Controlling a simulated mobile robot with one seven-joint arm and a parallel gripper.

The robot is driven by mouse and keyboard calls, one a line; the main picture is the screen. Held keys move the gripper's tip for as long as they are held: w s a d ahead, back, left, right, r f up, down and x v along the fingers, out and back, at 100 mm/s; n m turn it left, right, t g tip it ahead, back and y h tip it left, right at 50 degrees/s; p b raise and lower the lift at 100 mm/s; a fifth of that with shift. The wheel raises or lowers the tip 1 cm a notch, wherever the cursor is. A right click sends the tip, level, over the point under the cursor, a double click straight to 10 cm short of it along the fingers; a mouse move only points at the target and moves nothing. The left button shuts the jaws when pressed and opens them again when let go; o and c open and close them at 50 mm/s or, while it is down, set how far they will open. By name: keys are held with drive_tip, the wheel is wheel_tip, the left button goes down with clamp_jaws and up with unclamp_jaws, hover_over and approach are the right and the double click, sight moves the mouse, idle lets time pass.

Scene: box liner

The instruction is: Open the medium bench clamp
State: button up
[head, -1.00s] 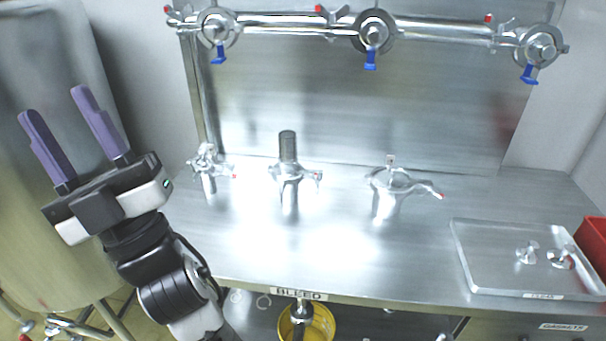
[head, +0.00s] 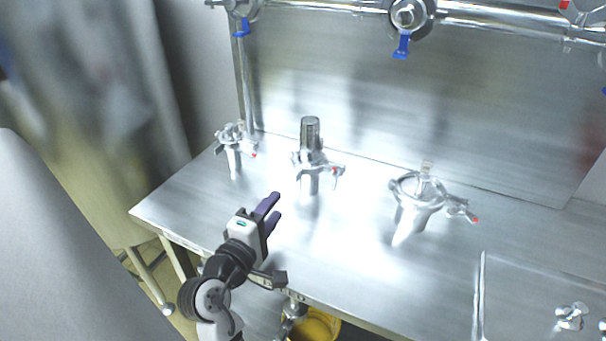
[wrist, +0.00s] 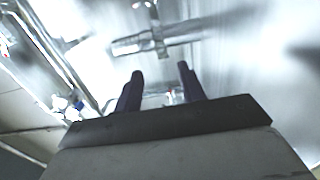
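Three metal clamps stand on posts on the steel bench (head: 265,228). The middle one, which I take to be the medium bench clamp (head: 312,158), has a red-tipped handle to its right and an upright metal cylinder (head: 310,130) above it. I cannot tell whether its latch is closed. My gripper (head: 277,205) is open and empty, in front of this clamp, to its lower left and apart from it. In the wrist view, my two dark fingers (wrist: 160,75) are spread. A blurred metal fitting (wrist: 145,42) lies beyond them, and I cannot tell which one it is.
A smaller clamp (head: 234,138) stands to the left and a wider one (head: 420,192) to the right. A tray (head: 530,285) with small metal parts (head: 571,316) lies at the right. Pipes with blue-handled valves (head: 402,46) run along the back. Bare bench lies between the posts.

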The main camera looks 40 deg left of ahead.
sight(296, 180)
drive_tip(key=p+x, duration=0.2)
drive_tip(key=x, duration=1)
drive_tip(key=shift+w+a+p, duration=0.1)
drive_tip(key=shift+p, duration=0.3)
clamp_jaws()
